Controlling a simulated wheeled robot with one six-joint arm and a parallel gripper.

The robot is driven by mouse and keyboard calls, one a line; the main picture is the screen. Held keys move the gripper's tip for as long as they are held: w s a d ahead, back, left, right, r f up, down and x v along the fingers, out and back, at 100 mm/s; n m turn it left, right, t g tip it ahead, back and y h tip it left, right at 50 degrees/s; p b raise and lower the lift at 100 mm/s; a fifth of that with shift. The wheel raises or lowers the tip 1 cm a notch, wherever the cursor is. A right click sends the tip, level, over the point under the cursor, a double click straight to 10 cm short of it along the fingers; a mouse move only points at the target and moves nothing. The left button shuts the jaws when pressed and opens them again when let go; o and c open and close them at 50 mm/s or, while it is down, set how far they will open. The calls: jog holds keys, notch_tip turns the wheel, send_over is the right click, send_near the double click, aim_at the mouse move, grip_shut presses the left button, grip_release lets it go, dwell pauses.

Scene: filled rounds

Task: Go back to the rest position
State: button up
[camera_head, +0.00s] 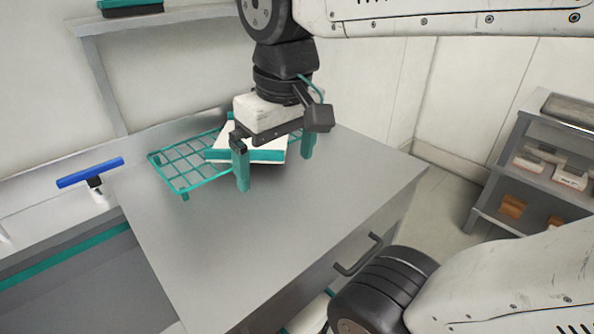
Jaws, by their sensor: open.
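My gripper (274,164) is above the grey cabinet top (262,232). Its two teal fingers point down and stand wide apart. Between and behind the fingers is a white item with a teal edge (224,148), which seems to lie on a teal wire rack (178,172). The wrist and fingers partly hide the item and the rack. I cannot tell whether the fingers touch the item.
A blue-handled tool (90,174) stands at the left. The cabinet front has a dark handle (358,256). A grey shelf unit (524,176) with several small boxes stands at the right. The cabinet top's front part is clear.

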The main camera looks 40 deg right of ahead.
jog(key=s+f, duration=0.4)
jog(key=f, duration=0.1)
jog(key=shift+d, duration=0.1)
dwell(0.9)
